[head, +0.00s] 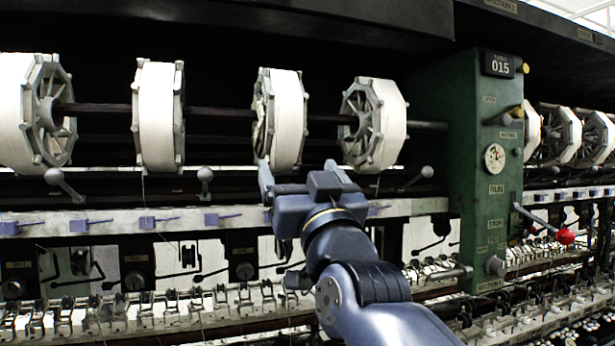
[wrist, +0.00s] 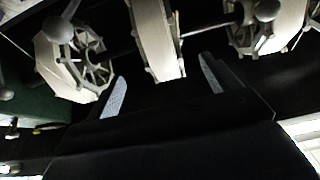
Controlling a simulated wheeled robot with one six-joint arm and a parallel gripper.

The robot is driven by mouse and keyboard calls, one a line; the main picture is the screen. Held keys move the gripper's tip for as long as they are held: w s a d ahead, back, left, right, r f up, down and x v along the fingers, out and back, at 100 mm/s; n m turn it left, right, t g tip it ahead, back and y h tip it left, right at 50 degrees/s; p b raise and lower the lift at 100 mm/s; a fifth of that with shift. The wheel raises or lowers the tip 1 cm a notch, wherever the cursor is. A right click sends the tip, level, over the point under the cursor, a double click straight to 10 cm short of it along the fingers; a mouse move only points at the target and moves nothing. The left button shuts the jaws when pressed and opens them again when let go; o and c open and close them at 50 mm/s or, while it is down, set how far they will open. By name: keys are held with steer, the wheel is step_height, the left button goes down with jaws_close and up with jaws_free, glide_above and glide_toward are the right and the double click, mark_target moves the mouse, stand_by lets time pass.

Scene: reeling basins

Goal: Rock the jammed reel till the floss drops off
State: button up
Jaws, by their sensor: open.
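The reel (head: 288,115) with a ragged, brownish patch of floss (head: 259,112) on its left rim sits on the dark shaft, third from the left in the head view. My gripper (head: 299,175) is just below and in front of this reel, its two fingers pointing up at it, open and empty. In the wrist view the pale reel (wrist: 156,40) hangs between and beyond the open fingers of my gripper (wrist: 163,85), with a visible gap to both. I cannot make out the floss in the wrist view.
Neighbouring reels stand at left (head: 158,115) and right (head: 378,122) on the same shaft. Ball-ended levers (head: 205,176) stick out below them. A green column (head: 480,150) stands to the right, with a red-knobbed lever (head: 565,237). A pale rail (head: 120,218) runs below the reels.

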mark_target(288, 146)
steer(key=shift+p+x, duration=2.3)
steer(key=shift+x, duration=2.45)
steer(key=c, duration=1.1)
